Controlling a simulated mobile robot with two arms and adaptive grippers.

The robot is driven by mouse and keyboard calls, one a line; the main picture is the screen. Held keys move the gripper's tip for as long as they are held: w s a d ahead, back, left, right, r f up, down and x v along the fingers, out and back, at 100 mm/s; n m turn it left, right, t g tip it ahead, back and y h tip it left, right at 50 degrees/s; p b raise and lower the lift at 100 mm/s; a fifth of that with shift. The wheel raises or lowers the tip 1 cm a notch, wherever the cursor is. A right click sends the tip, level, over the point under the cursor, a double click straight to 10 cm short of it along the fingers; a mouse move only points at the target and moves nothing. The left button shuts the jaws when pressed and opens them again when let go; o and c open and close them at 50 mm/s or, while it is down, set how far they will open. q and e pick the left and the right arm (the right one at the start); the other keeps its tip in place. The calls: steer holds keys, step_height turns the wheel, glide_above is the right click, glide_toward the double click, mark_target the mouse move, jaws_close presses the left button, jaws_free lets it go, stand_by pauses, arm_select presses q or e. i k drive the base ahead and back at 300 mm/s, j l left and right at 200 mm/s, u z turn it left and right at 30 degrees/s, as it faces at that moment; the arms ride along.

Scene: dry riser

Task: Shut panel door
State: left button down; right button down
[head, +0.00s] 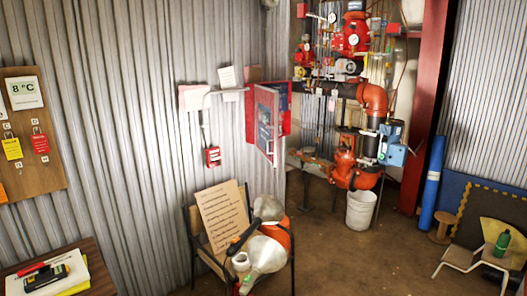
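The panel door (265,120) is on a red wall box (282,98) mounted on the corrugated wall, near the middle of the head view. The door stands open, swung out from the box, with a red frame and a blue-grey face. A small light-coloured fitting shows near its lower right edge. The inside of the box is mostly hidden by the door. Neither of my grippers shows in this view.
A chair (188,222) holding a cardboard sign (222,216) and funnel-like items (263,255) stands below the door. Red pipework (372,98) and a white bucket (361,208) are to the right. Brown floor (335,255) is clear in front of the bucket.

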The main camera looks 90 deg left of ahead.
mark_target(267, 99)
steer(key=i+j+u, duration=0.1)
steer(key=i+u, duration=0.15)
steer(key=u, duration=0.2)
steer(key=i+u, duration=0.25)
steer(key=u, duration=0.2)
steer(key=i+l+u, duration=0.1)
steer(key=i+u, duration=0.15)
steer(key=u, duration=0.2)
steer(key=i+l+u, duration=0.2)
steer(key=u, duration=0.25)
